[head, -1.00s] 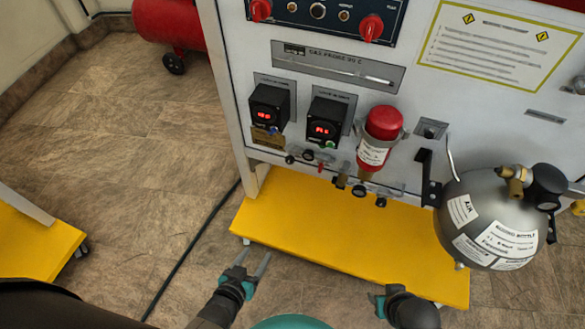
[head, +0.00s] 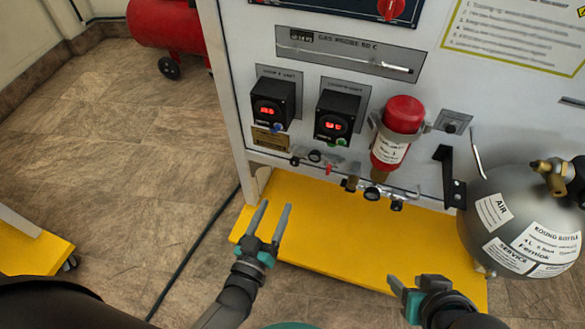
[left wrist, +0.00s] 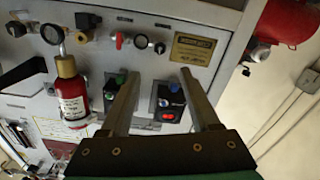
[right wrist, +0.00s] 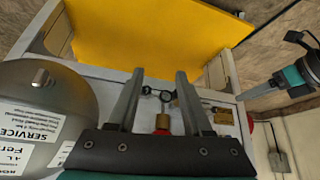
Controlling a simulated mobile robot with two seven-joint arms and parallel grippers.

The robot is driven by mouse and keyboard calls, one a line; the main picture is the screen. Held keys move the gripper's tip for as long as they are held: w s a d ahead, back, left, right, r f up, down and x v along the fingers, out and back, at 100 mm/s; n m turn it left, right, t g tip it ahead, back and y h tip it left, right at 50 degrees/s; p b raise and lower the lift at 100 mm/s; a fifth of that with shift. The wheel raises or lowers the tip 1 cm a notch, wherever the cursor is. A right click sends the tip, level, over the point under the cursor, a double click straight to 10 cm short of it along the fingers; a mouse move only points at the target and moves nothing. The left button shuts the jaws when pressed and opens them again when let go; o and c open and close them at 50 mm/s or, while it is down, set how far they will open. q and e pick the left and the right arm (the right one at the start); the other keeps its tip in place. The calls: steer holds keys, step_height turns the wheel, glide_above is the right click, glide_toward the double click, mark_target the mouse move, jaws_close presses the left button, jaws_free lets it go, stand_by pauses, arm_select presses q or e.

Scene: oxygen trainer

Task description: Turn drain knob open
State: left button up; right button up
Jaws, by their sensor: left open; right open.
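Along the lower edge of the white panel sits a row of small fittings: a round gauge (head: 315,156), a small red lever (head: 328,168) and black knobs (head: 372,193). I cannot tell which is the drain knob. My left gripper (head: 275,207) is open and empty, in front of the yellow base, below and left of the fittings. My right gripper (head: 402,290) is open and empty, lower and to the right.
A red cylinder (head: 403,116) hangs on the panel (head: 240,60), beside two black display units (head: 272,103) (head: 338,115). A grey round bottle (head: 515,220) stands out at the right. The yellow base (head: 330,240) juts out below.

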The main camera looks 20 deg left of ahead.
arm_select(q)
steer(key=w, duration=0.3)
steer(key=b, duration=0.3)
glide_toward(294, 164)
steer(key=shift+w, duration=2.2)
steer(key=shift+w+d+b, duration=0.1)
steer(key=shift+w+b, duration=0.65)
steer(key=shift+w, duration=0.45)
steer(key=shift+w+b, duration=0.4)
steer(key=shift+w, duration=0.45)
arm_select(e)
steer(key=w+a+r+t+y, duration=0.2)
steer(key=w+a+t+y, duration=0.1)
steer(key=a+t, duration=0.6)
steer(key=shift+r+y, duration=0.35)
steer(key=shift+y, duration=0.55)
steer(key=shift+w+a+t, duration=0.1)
steer(key=shift+t, duration=0.2)
arm_select(q)
jaws_close()
